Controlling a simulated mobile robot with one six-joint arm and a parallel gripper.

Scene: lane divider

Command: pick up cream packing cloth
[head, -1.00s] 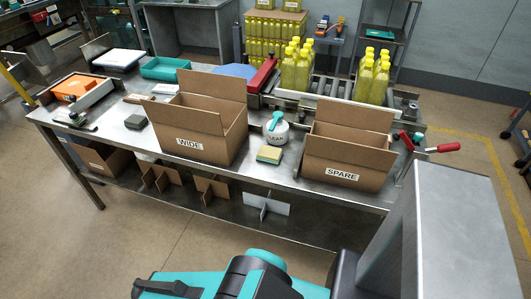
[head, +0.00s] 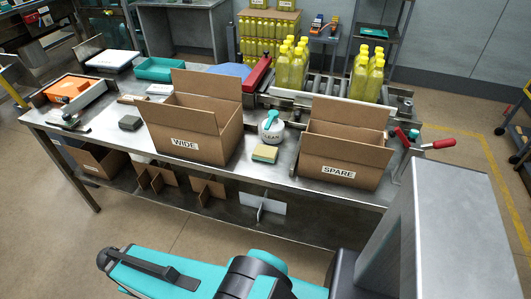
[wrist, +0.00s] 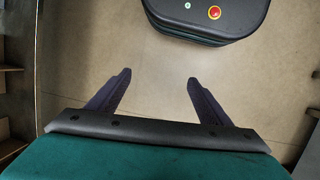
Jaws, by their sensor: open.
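I cannot make out a cream packing cloth in either view; it may be hidden, for example inside a box. My gripper (wrist: 158,80) shows in the wrist view with its two dark fingers spread apart. Nothing is between them, and bare floor lies below. In the head view my teal arm is at the bottom, in front of the workbench, and the fingers are not visible there.
The steel bench (head: 100,150) holds open cardboard boxes marked WIDE (head: 195,145) and SPARE (head: 343,158). Floor in front is clear.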

